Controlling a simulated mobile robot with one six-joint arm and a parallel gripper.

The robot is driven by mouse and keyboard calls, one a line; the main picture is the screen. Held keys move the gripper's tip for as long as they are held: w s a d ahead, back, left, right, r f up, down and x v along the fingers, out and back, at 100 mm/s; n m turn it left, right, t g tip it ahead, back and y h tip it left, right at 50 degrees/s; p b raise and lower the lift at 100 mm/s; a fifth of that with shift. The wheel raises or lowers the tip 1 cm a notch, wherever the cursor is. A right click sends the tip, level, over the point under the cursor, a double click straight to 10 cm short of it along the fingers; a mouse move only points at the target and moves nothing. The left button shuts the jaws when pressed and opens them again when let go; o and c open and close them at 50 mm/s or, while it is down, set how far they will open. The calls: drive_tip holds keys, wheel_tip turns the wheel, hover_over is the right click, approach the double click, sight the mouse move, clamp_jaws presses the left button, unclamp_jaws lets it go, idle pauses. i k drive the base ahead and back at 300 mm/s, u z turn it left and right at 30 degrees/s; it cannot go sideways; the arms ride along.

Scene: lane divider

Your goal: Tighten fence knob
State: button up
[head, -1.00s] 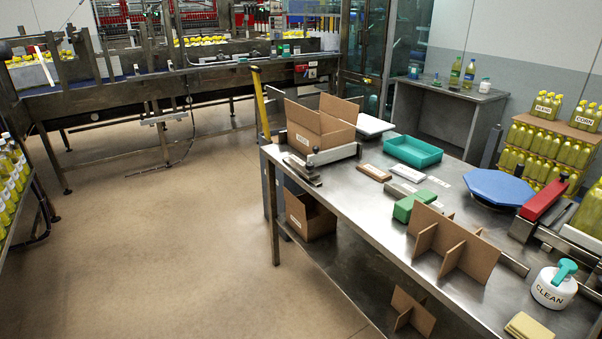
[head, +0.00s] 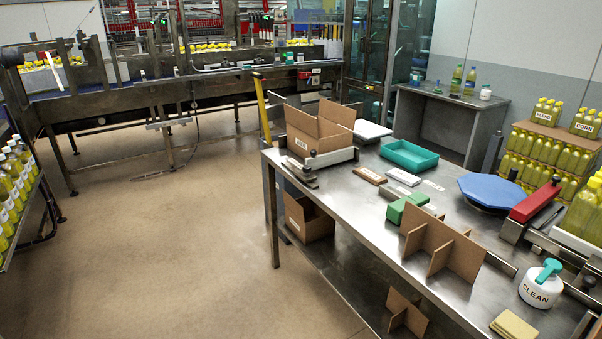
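My gripper is not in view. No part is clearly marked as the fence knob, and I cannot tell which one it is. A low metal fence bar (head: 331,158) stands on the steel table in front of an open cardboard box (head: 318,128). At the table's right, a red block (head: 534,203) with a small black knob (head: 556,180) on top sits on a metal rail. On the far conveyor (head: 150,95), upright metal plates and rails show, too small to tell their knobs.
The steel table (head: 372,222) also holds a teal tray (head: 409,155), a blue turntable (head: 493,189), a green block (head: 406,207), cardboard dividers (head: 441,246) and a white CLEAN pot (head: 541,288). Bottles stand on a left shelf (head: 22,215). The brown floor (head: 160,240) between is clear.

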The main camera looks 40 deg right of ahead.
sight(306, 168)
drive_tip(key=z, duration=0.1)
drive_tip(key=i, duration=0.95)
drive_tip(key=u, duration=0.05)
